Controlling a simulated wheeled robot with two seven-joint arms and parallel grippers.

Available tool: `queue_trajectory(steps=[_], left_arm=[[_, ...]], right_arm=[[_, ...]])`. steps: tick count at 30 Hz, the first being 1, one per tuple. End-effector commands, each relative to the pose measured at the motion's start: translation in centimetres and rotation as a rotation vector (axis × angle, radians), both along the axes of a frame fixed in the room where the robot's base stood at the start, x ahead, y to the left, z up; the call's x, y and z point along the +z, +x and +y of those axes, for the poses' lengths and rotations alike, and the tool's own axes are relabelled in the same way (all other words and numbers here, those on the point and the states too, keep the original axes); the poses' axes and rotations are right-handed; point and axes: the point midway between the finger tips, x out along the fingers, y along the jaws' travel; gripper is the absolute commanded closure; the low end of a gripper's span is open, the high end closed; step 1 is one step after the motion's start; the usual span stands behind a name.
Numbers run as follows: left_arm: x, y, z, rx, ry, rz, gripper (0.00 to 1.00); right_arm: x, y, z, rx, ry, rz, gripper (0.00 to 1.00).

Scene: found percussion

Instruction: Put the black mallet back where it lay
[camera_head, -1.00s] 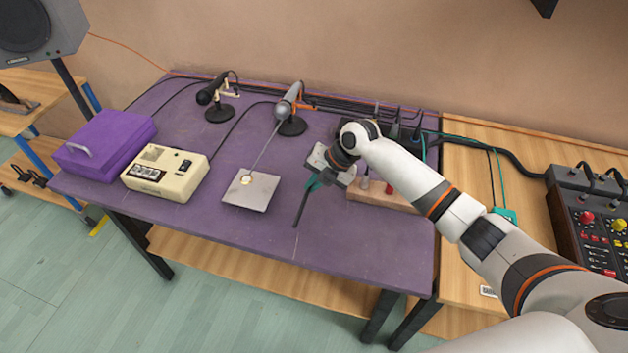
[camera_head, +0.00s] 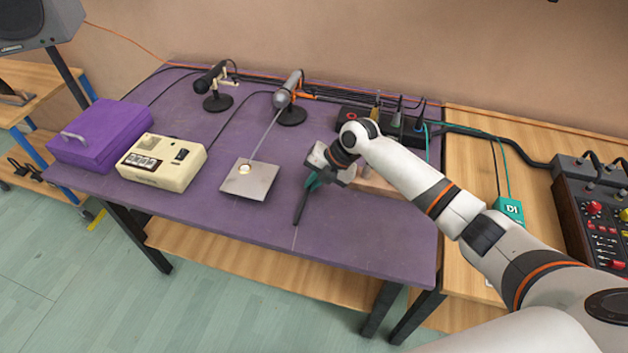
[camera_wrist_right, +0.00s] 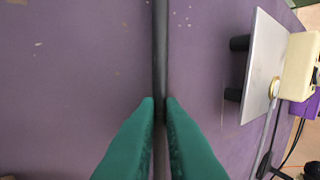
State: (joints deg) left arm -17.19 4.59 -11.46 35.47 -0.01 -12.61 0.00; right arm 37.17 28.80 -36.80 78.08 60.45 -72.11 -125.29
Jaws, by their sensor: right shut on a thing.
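The black mallet (camera_head: 300,207) is in my right gripper (camera_head: 311,184), and its dark length points toward the table's front edge in the head view. In the right wrist view the green fingers (camera_wrist_right: 160,104) are shut on its dark shaft (camera_wrist_right: 160,50), which runs straight ahead over the purple surface. I cannot tell whether the mallet touches the table. The wrist hides part of the mallet. My left gripper is in neither view.
A metal plate (camera_head: 255,186) lies left of the mallet on the purple table (camera_head: 235,218). A cream box (camera_head: 162,176) and a purple case (camera_head: 104,137) stand further left. Two microphones, one black (camera_head: 209,78) and one silver (camera_head: 287,90), stand behind. The front right tabletop is clear.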

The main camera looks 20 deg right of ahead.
Motion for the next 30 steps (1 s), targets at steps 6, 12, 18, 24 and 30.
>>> queue_trajectory(steps=[6,12,18,24,30], left_arm=[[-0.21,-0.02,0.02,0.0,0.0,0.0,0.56],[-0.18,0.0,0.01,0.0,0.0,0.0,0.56],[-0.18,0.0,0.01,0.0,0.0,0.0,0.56],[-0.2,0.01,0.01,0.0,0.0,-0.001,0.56],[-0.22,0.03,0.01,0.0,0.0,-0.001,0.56]], right_arm=[[-0.15,0.01,0.01,0.0,0.0,-0.002,1.0],[-0.11,0.01,0.01,0.0,0.0,-0.002,0.84],[-0.25,-0.05,-0.07,-0.001,-0.002,0.002,0.66],[-0.45,-0.17,-0.14,-0.001,-0.005,0.007,0.66],[-0.62,-0.28,-0.23,-0.001,-0.007,0.011,0.66]])
